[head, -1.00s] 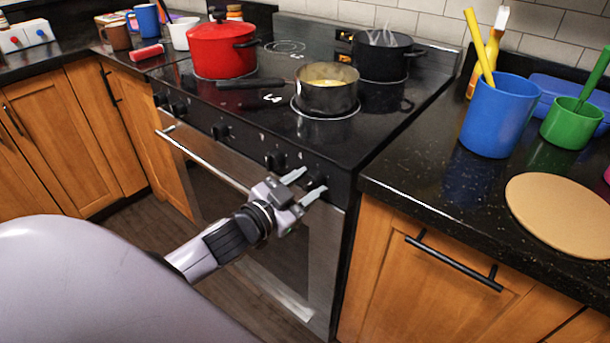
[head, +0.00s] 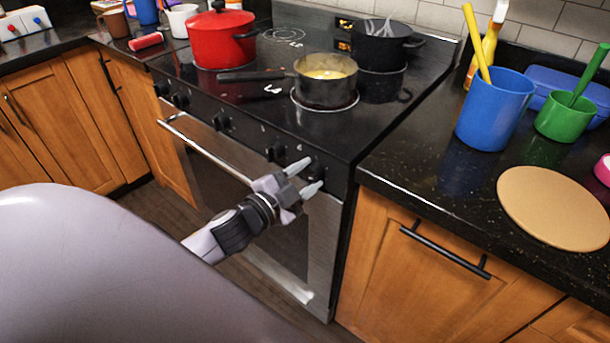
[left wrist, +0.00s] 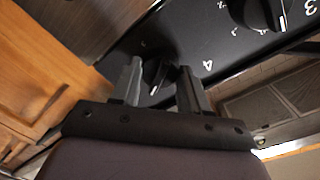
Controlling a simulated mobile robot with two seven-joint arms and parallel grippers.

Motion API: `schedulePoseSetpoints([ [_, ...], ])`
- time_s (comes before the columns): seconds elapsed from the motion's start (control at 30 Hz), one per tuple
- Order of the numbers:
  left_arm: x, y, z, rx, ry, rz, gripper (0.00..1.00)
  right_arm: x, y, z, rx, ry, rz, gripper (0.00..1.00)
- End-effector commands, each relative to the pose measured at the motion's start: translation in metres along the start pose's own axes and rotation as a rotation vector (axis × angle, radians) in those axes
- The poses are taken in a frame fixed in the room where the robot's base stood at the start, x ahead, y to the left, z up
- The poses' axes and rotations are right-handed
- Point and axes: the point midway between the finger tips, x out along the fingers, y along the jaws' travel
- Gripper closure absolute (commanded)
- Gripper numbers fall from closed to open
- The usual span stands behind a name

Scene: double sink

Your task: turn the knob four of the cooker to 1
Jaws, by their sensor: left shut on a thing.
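The cooker (head: 190,125) has a black front panel with a row of black knobs. Knob four (head: 316,167) is the one at the right end. In the left wrist view knob four (left wrist: 153,72) sits between my fingers, with a white pointer mark on it and a white "4" printed beside it. My left gripper (head: 316,172) is at this knob, one finger on each side, shut on it. In the left wrist view the left gripper (left wrist: 161,70) shows both grey fingers. My right gripper is not in view.
Knob three (head: 277,151) is close to the left of my gripper; the oven handle (head: 205,148) runs below the panel. A pan (head: 327,82), a red pot (head: 221,40) and a black pot (head: 382,47) stand on the hob. A blue cup (head: 495,110) stands on the right counter.

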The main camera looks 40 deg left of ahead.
Motion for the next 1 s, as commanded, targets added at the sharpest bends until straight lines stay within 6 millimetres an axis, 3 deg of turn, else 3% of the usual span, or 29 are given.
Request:
schedulePoseSetpoints([
  [0.27, 0.0, 0.001, 0.0, -0.001, 0.002, 0.001, 0.86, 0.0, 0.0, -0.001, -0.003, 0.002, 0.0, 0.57],
  [0.3, 0.0, 0.001, 0.0, -0.001, 0.002, 0.001, 0.45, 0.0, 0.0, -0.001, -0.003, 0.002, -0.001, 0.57],
  [0.37, 0.0, 0.001, 0.0, -0.001, 0.002, 0.001, 0.3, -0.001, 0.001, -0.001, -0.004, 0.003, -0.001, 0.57],
  [0.73, -0.003, 0.001, 0.0, -0.002, 0.0, 0.001, 0.3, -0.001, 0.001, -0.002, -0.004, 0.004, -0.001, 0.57],
  [1.0, -0.032, 0.002, 0.001, -0.003, 0.0, 0.002, 0.3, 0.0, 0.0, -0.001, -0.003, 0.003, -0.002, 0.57],
])
